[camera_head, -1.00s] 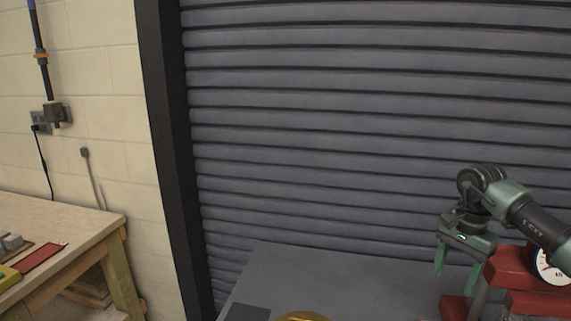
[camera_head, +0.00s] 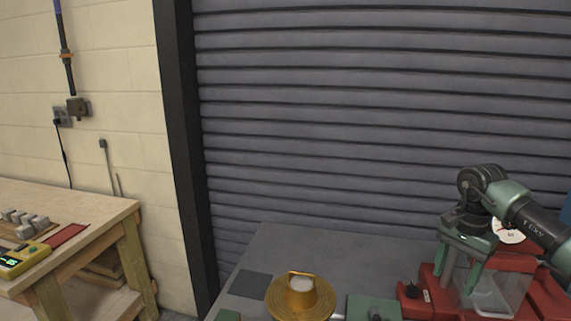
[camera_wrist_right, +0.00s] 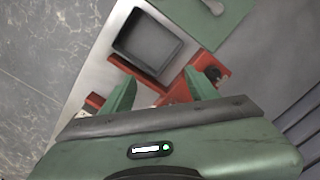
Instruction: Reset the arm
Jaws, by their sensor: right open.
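My right gripper (camera_head: 462,270) is at the right of the head view, above a red scale with a clear tub. Its two green fingers are apart with nothing between them. In the right wrist view the open fingers (camera_wrist_right: 160,92) point down over the scale's red frame. The clear tub (camera_head: 497,293) stands on the red scale (camera_head: 422,306), and it shows as a dark square tub (camera_wrist_right: 148,43) in the wrist view. My left gripper is not in view.
The grey table (camera_head: 320,247) carries a brass round dish (camera_head: 300,303) with a handle, a dark flat square (camera_head: 254,285) and a green plate (camera_head: 375,307). A wooden bench (camera_head: 85,212) with grey blocks stands at left. A grey shutter (camera_head: 380,100) closes the back.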

